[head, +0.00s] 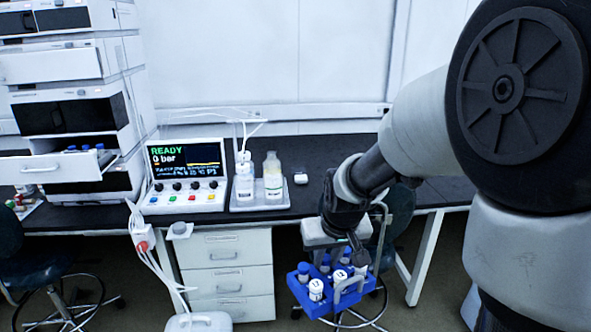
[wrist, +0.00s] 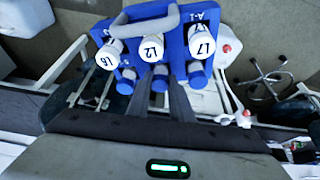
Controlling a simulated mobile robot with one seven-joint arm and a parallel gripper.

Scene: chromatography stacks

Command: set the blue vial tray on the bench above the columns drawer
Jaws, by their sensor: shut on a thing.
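The blue vial tray (head: 318,301) hangs from my gripper (head: 356,250) in the head view, in front of the bench (head: 330,170) and lower than its top. It carries several white-capped and blue-capped vials and has a grey handle. In the wrist view the tray (wrist: 182,45) is at the top, with caps marked L6, L2 and L7, and the fingers of my gripper (wrist: 160,95) reach to it. My gripper is shut on the tray; the exact contact is partly hidden. A white drawer unit (head: 226,273) stands under the bench; I cannot read its labels.
On the bench are a display unit (head: 186,176) reading READY, 0 bar, a grey tray (head: 262,203) with two bottles, and a small white item (head: 300,178). The black top right of it is clear. An instrument stack with an open drawer (head: 45,168) stands left.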

